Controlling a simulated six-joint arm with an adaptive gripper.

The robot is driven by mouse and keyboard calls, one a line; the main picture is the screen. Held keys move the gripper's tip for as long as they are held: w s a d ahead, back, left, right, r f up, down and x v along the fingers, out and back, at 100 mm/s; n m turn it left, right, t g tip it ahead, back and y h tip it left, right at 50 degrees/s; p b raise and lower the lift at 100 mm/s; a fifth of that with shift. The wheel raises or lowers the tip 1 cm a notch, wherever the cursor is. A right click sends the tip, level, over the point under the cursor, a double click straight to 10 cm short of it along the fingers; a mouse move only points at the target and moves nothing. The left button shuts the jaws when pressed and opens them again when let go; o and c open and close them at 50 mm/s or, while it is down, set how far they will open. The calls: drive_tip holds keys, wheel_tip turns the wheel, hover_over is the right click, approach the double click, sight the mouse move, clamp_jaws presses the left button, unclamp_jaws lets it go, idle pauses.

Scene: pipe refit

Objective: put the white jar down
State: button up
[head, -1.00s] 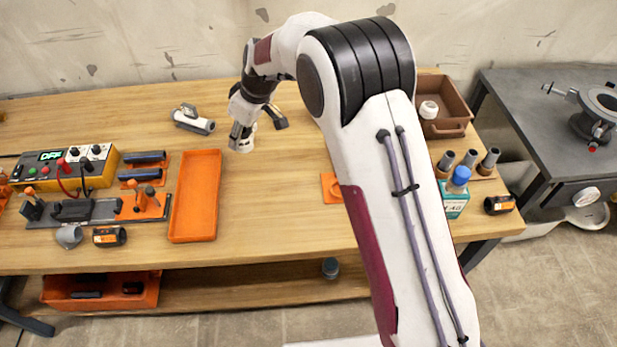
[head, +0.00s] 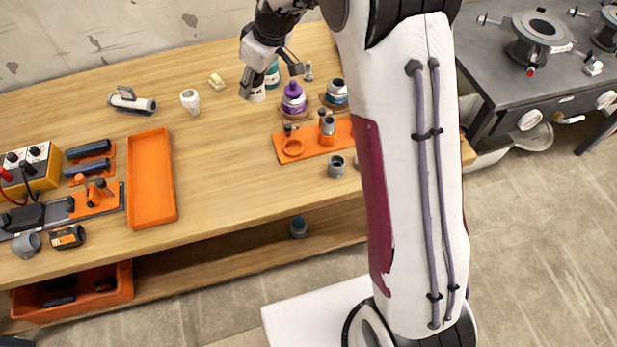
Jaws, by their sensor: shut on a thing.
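The white jar (head: 257,93) shows as a small pale body with a dark mark, low between the fingers of my gripper (head: 264,82). My gripper is shut on it above the back part of the wooden table (head: 225,150). The fingers and palm hide most of the jar. I cannot tell whether its base touches the table.
A teal object (head: 272,75) shows just behind my gripper. A purple-topped container (head: 293,98) stands to its right. A white rounded piece (head: 190,101) and a grey fitting (head: 132,101) lie to its left. Bare wood lies in front, between the orange tray (head: 152,178) and orange plate (head: 318,142).

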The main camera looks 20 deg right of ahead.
drive_tip(key=s+d+f+n, duration=0.1)
drive_tip(key=s+d, duration=0.3)
drive_tip(key=s, duration=0.4)
drive_tip(key=s+d+f+n, duration=0.1)
drive_tip(key=s+d+f, duration=0.2)
drive_tip(key=s, duration=0.6)
drive_tip(key=shift+d+f+g+y, duration=0.25)
drive_tip(key=shift+d+g+y, duration=0.05)
drive_tip(key=shift+d+g, duration=0.1)
drive_tip(key=shift+s, duration=0.1)
drive_tip(key=shift+f, duration=2.95)
drive_tip(key=shift+f, duration=2.1)
drive_tip(key=shift+f, duration=0.1)
